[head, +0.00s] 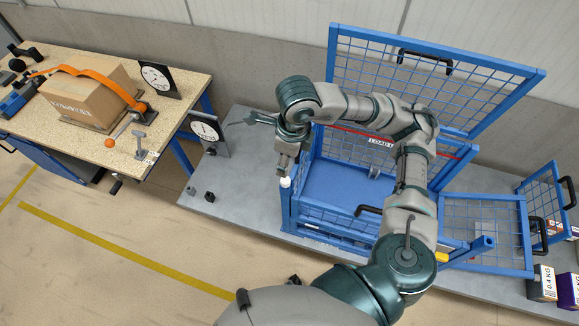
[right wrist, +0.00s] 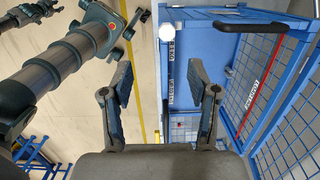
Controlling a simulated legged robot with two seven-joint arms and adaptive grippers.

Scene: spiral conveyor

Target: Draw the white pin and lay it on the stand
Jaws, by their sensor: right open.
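The white pin (head: 285,182) shows as a small white end at the top of the blue corner post on the cage's left side. In the right wrist view its round white top (right wrist: 165,32) lies beyond the fingertips, near the middle line. My right gripper (head: 283,170) points down just above the pin. In the right wrist view the gripper (right wrist: 160,75) is open, with nothing between its fingers.
The blue mesh cage (head: 340,185) has a raised lid (head: 435,75) behind my arm and a lowered gate at right. A dial gauge (head: 206,130) stands on the grey platform (head: 240,190). A workbench (head: 65,135) with a strapped carton (head: 88,100) is at left.

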